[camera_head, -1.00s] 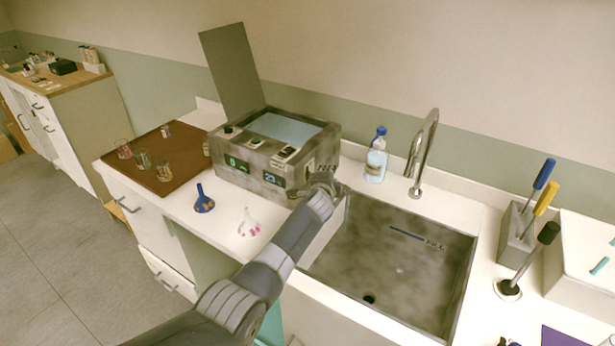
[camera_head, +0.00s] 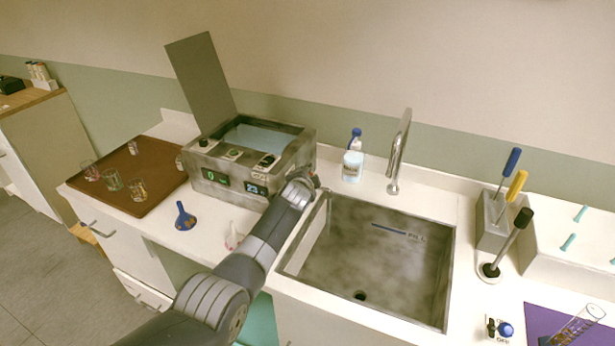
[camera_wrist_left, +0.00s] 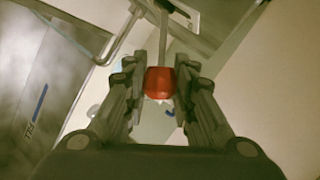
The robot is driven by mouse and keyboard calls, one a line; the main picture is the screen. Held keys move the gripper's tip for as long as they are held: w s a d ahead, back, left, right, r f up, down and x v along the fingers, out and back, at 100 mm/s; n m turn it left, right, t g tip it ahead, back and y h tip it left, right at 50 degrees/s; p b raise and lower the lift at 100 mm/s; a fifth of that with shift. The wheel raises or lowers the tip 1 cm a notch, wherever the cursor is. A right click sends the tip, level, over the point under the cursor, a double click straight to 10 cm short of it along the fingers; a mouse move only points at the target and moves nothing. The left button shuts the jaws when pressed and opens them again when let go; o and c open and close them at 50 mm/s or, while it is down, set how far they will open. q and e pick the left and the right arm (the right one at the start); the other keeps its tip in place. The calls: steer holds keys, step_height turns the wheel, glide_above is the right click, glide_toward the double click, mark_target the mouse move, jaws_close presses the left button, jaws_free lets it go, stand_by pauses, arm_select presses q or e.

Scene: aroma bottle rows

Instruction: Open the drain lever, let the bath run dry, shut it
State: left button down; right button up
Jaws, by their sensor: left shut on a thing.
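The bath (camera_head: 225,188) is a grey, mottled box on the counter with its lid (camera_head: 200,75) raised. Pale blue water (camera_head: 262,137) shows inside it. Two small displays are lit on its front. My left gripper (camera_head: 303,181) is at the bath's right front corner, beside the sink. In the left wrist view my left gripper (camera_wrist_left: 160,92) is shut on a red knob (camera_wrist_left: 159,82) at the end of a thin metal rod, seemingly the drain lever. The gripper and arm hide most of the lever in the head view. My right gripper is not in view.
The sink (camera_head: 400,255) lies right of the bath, with a tall tap (camera_head: 399,150) and a bottle (camera_head: 353,165) behind it. A blue funnel (camera_head: 184,217) and a clear funnel (camera_head: 233,238) stand before the bath. A brown board (camera_head: 150,190) with small glasses lies left.

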arm_select(q)
steer(key=c, duration=1.3)
jaws_free()
steer(key=shift+a, duration=0.1)
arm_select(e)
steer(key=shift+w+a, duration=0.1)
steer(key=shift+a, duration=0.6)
arm_select(q)
steer(key=shift+v, duration=0.9)
steer(key=v, duration=1)
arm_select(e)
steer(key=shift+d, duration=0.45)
arm_select(q)
steer(key=shift+r, duration=0.1)
